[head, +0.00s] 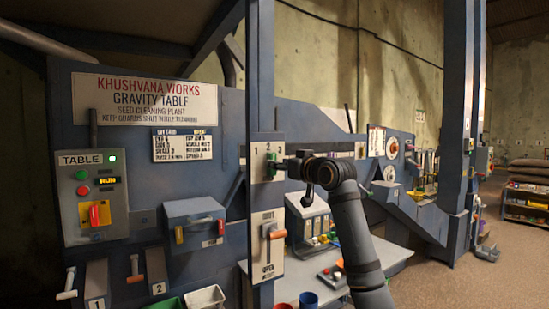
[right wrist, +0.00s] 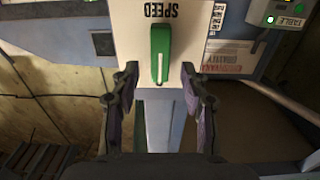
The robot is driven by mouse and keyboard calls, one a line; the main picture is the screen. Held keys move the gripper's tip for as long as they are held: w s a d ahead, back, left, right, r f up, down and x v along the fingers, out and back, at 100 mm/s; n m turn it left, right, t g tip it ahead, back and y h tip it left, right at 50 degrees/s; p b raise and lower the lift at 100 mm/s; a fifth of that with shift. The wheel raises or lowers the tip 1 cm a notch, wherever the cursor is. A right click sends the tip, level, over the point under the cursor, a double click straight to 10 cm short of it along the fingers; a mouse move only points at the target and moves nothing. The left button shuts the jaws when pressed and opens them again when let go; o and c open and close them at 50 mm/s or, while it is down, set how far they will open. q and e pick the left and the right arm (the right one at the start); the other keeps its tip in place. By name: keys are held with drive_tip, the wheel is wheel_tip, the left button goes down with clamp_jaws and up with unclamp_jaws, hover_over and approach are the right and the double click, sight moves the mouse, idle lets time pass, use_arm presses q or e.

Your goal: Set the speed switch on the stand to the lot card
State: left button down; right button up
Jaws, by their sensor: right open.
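The speed switch plate (head: 267,148), marked 1 2 3, is on the blue stand post in the head view. In the right wrist view the white plate (right wrist: 205,15) shows upside down with the word SPEED. Its green switch handle (right wrist: 160,42) carries a white line toward the gripper side. My right gripper (right wrist: 160,90) is open, fingers either side of the handle's line but short of it, with a visible gap. In the head view the gripper (head: 279,168) hides part of the plate. A black lettered board (head: 182,145) may be the lot card; its small text is unclear.
Left of the post are a TABLE control box (head: 90,190) and a blue box with a handle (head: 194,222). Below the plate is a panel with an orange-handled lever (head: 270,232). A grey bench (head: 385,258) with cups and a small button box stands below my right arm.

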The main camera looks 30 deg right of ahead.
drive_tip(key=shift+w+a+p, duration=0.1)
drive_tip(key=shift+w+p, duration=0.35)
drive_tip(key=shift+w, duration=1.35)
clamp_jaws()
